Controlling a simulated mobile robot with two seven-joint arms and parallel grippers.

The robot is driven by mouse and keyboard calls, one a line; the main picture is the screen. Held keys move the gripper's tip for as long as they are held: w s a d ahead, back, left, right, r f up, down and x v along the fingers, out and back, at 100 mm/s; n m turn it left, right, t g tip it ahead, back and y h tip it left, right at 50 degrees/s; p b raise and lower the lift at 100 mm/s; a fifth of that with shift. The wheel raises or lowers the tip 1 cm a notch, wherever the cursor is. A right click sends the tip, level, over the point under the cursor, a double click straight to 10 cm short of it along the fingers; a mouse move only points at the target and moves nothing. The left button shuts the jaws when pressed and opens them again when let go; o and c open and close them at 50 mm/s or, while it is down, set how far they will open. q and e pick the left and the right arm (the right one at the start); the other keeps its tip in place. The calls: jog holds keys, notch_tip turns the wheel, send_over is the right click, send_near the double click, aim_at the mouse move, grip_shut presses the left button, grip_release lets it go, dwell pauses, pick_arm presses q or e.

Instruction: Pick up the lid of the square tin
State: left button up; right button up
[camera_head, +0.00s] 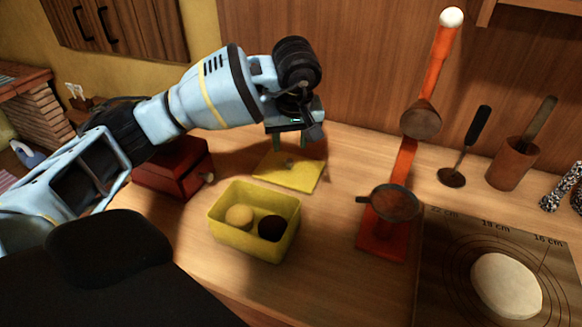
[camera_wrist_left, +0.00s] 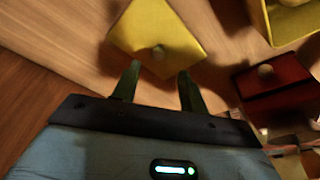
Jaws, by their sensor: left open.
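The yellow square lid (camera_head: 293,178) lies flat on the wooden counter behind the open yellow tin (camera_head: 245,239), apart from it. A small knob (camera_head: 289,162) stands at the lid's middle. The tin holds a tan round piece (camera_head: 239,216) and a dark round piece (camera_head: 271,228). My left gripper (camera_head: 290,140) is open and empty, above the lid's far side. In the left wrist view, the lid (camera_wrist_left: 150,28) and its knob (camera_wrist_left: 158,52) appear just beyond my spread fingertips (camera_wrist_left: 157,82); the tin (camera_wrist_left: 288,32) is partly cut off. My right gripper is not in view.
A red box (camera_head: 172,170) with a knob stands left of the tin. An orange stand (camera_head: 383,238) with dark pans is to the right, beside a baking mat (camera_head: 445,285) with dough (camera_head: 506,285). The wooden wall is behind.

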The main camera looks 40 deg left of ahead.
aim_at(290, 160)
pick_arm(q)
jog(key=shift+w+x, duration=0.15)
jog(key=shift+x, duration=1.65)
jog(key=shift+w+x, duration=0.15)
jog(key=shift+x, duration=1.7)
jog(key=shift+a+r, duration=0.1)
grip_shut()
